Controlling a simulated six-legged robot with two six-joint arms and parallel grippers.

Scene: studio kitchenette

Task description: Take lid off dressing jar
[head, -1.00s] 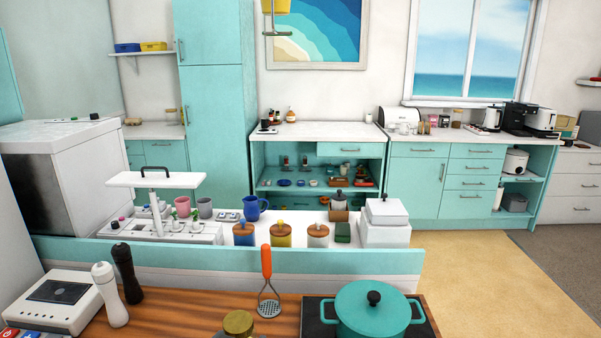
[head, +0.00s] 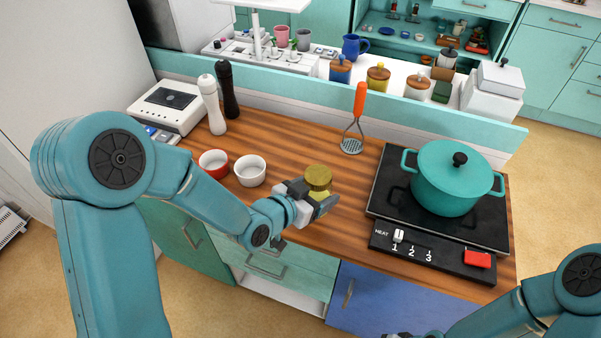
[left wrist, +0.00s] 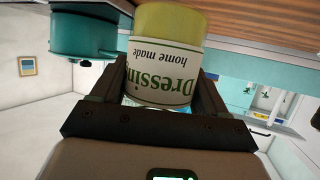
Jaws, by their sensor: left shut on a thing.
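The dressing jar (head: 319,178) stands on the wooden counter near its front edge, with a round gold-brown lid on top. My left gripper (head: 318,203) reaches it from the front left and is shut around the jar's body. In the left wrist view, which is upside down, the jar (left wrist: 165,65) sits between both fingers, its white label reading "Dressing home made". The lid end is hidden there behind the gripper. My right arm enters at the lower right; only a dark bit of what may be its gripper (head: 400,335) shows at the bottom edge.
A teal pot (head: 448,182) stands on the black hob (head: 385,205) to the right. A red bowl (head: 213,163) and a white bowl (head: 250,171) stand left of the jar. A masher (head: 357,120) is behind. The counter (head: 300,135) is bare between jar and back ledge.

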